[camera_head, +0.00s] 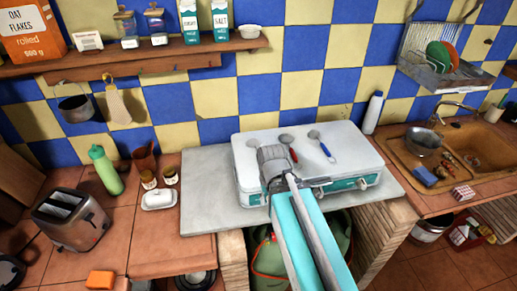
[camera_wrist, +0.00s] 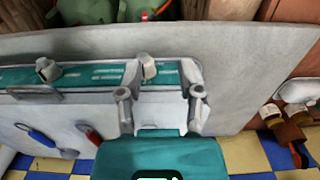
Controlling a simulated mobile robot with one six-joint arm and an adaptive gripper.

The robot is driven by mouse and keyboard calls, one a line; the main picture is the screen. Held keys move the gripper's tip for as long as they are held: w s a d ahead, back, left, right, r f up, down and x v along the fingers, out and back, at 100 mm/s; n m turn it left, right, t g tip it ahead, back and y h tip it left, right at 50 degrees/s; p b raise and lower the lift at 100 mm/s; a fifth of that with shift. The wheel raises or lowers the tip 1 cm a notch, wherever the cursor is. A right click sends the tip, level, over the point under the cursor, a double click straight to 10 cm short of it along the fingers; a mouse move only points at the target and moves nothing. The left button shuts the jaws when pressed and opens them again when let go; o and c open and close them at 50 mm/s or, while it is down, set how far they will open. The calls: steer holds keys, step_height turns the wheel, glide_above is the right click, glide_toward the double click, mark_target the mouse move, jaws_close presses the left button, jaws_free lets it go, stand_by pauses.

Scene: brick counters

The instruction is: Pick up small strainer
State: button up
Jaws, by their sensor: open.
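Two small utensils with round heads lie on the white case (camera_head: 240,180). One has a red handle (camera_head: 293,155), the other a blue handle (camera_head: 326,150); both handles show in the wrist view, red (camera_wrist: 92,135) and blue (camera_wrist: 42,138). I cannot tell which is the small strainer. A small grey round end (camera_head: 253,142) shows left of my gripper, the rest hidden. My gripper (camera_wrist: 160,80) is open and empty over the case, with the red handle outside its fingers. In the head view my gripper (camera_head: 277,168) covers part of the case's middle.
The case stands on a grey slab (camera_head: 200,205), with knobs along its teal front. A white bottle (camera_head: 373,112) stands behind to the right. A butter dish (camera_head: 159,199), jars and a toaster (camera_head: 70,218) are at left; the sink (camera_head: 485,145) is at right.

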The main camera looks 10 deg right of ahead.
steer(key=shift+w+d, duration=0.1)
steer(key=shift+d, duration=0.25)
steer(key=w+r+t+p, duration=0.2)
steer(key=w+r+p, duration=0.3)
steer(key=w, duration=0.7)
steer(key=w+d+r+t+p, duration=0.1)
steer(key=w+r+p, duration=0.3)
steer(key=w, duration=0.7)
step_height(320, 180, up, 2)
steer(key=shift+w+d+r+n+t+p, duration=0.15)
steer(key=shift+w+n+t+p, duration=0.25)
steer(key=shift+t, duration=0.4)
steer(key=shift+f, duration=0.3)
steer(key=b, duration=0.8)
glide_above(257, 151)
step_height(257, 151, down, 8)
steer(key=shift+r, duration=0.15)
